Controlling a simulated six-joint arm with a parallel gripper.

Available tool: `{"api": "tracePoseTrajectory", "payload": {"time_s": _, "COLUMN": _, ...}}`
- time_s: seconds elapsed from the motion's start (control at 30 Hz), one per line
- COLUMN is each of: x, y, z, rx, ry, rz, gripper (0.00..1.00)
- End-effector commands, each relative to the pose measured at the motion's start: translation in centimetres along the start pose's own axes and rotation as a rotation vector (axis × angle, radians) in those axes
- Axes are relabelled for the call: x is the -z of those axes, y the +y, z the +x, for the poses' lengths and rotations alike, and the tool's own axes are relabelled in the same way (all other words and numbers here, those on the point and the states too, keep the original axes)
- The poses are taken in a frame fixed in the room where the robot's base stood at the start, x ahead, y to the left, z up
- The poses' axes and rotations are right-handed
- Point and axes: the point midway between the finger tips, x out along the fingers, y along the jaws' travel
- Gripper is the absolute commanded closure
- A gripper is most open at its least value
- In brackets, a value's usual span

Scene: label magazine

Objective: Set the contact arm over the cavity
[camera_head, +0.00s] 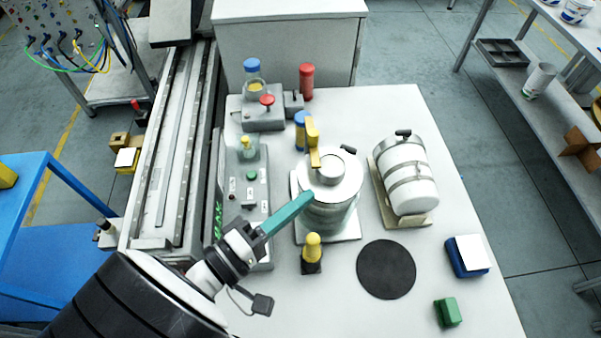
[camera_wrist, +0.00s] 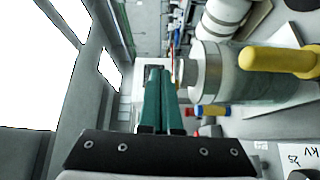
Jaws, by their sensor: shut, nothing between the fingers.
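A clear-walled round vessel (camera_head: 330,213) with a metal top (camera_head: 335,178) stands on a square plate near the middle of the table. The yellow contact arm (camera_head: 313,140) stands at the top's far left edge, its lower end by the rim. Whether it lies over the cavity I cannot tell. My gripper (camera_head: 308,196) is shut and empty, its teal fingers at the vessel's near left, in front of it in the picture. In the wrist view my gripper (camera_wrist: 158,72) points past the vessel (camera_wrist: 207,73), which is on the right; contact is unclear.
A yellow knob on a black base (camera_head: 312,248) stands close to the fingers. A grey control box (camera_head: 250,205) is left, a strapped white cylinder (camera_head: 408,180) right. A black disc (camera_head: 386,269), blue block (camera_head: 466,257) and green block (camera_head: 447,312) lie front right.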

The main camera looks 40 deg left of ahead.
Motion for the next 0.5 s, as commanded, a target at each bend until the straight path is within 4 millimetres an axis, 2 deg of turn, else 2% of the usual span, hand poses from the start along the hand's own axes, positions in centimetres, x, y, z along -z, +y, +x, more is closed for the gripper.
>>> {"api": "tracePoseTrajectory", "payload": {"time_s": 0.1, "x": 5.8, "y": 0.2, "z": -1.8, "rx": -0.07, "ry": -0.032, "rz": 0.344, "gripper": 1.0}}
{"api": "tracePoseTrajectory", "payload": {"time_s": 0.2, "x": 10.4, "y": 0.2, "z": -3.4, "rx": -0.145, "ry": -0.091, "rz": 0.747, "gripper": 1.0}}
{"api": "tracePoseTrajectory", "payload": {"time_s": 0.33, "x": 13.4, "y": -0.5, "z": -4.8, "rx": -0.214, "ry": -0.181, "rz": 1.19, "gripper": 1.0}}
{"api": "tracePoseTrajectory", "payload": {"time_s": 0.4, "x": 14.1, "y": -0.9, "z": -5.3, "rx": -0.235, "ry": -0.221, "rz": 1.348, "gripper": 1.0}}
{"api": "tracePoseTrajectory", "payload": {"time_s": 0.5, "x": 14.6, "y": -1.3, "z": -5.5, "rx": -0.251, "ry": -0.253, "rz": 1.466, "gripper": 1.0}}
